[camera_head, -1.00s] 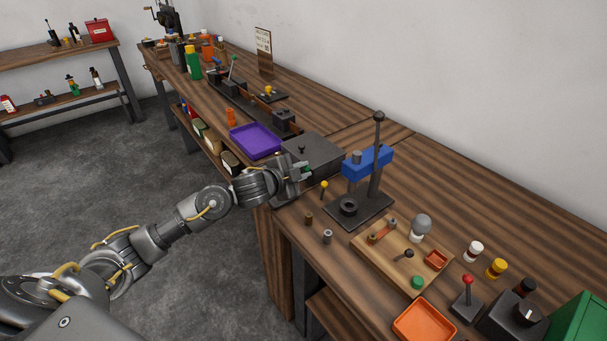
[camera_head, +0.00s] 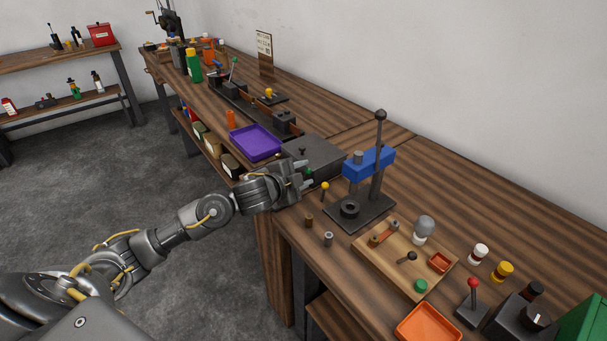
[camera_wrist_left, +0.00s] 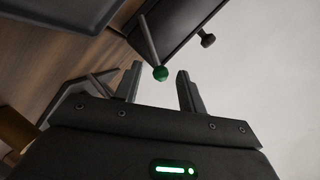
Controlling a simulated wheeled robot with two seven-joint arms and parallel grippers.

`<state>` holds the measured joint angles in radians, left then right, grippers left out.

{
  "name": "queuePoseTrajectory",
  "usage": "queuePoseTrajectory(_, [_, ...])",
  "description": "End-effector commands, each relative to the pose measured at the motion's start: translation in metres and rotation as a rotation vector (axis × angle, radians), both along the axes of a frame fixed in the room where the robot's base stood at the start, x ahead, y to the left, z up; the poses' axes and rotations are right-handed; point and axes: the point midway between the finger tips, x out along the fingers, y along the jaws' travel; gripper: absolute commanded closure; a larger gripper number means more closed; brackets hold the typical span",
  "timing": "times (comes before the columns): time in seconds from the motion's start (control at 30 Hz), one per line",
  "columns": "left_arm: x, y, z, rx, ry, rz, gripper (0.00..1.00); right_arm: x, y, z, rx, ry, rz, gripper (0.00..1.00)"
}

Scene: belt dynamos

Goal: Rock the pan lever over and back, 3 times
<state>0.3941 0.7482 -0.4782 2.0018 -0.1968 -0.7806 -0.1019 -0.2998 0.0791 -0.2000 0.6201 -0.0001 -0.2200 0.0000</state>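My left gripper (camera_head: 305,176) is open at the near left edge of a dark grey box (camera_head: 325,153). A lever with a green ball knob (camera_head: 309,172) shows at its fingers; I take it to be the pan lever. In the left wrist view the green knob (camera_wrist_left: 160,73) on its thin grey rod (camera_wrist_left: 149,40) appears in the gap between the two spread fingertips (camera_wrist_left: 158,80). The fingers are not closed on it, and I cannot tell how deep it lies between them. The lever's base is hidden in the head view. My right gripper is not in view.
A purple tray (camera_head: 256,142) lies left of the box. A yellow-knobbed pin (camera_head: 325,187) and a press with a blue head (camera_head: 369,163) stand close on the right. A wooden board with small parts (camera_head: 375,256) lies nearer.

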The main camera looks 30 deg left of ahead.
Motion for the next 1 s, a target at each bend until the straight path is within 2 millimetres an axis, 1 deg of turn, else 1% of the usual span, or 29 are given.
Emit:
queuePoseTrajectory(0.23, [-0.001,-0.001,0.000,-0.002,-0.001,-0.001,0.60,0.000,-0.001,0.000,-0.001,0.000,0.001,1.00])
queuePoseTrajectory(0.37, [-0.009,0.001,0.003,-0.002,-0.001,-0.001,0.60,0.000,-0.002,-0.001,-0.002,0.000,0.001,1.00])
queuePoseTrajectory(0.47, [-0.025,0.004,0.007,0.001,0.000,-0.003,0.60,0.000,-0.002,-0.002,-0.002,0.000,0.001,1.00])
queuePoseTrajectory(0.6, [-0.052,0.009,0.015,0.002,0.000,-0.003,0.60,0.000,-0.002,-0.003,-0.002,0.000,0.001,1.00])
queuePoseTrajectory(0.73, [-0.075,0.013,0.022,0.002,0.000,-0.003,0.60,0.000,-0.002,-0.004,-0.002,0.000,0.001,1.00])
queuePoseTrajectory(0.9, [-0.095,0.017,0.028,0.002,0.001,-0.001,0.60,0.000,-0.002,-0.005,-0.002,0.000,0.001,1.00])
queuePoseTrajectory(1.0, [-0.101,0.017,0.030,-0.001,0.001,-0.001,0.60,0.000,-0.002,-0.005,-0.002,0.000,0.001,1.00])
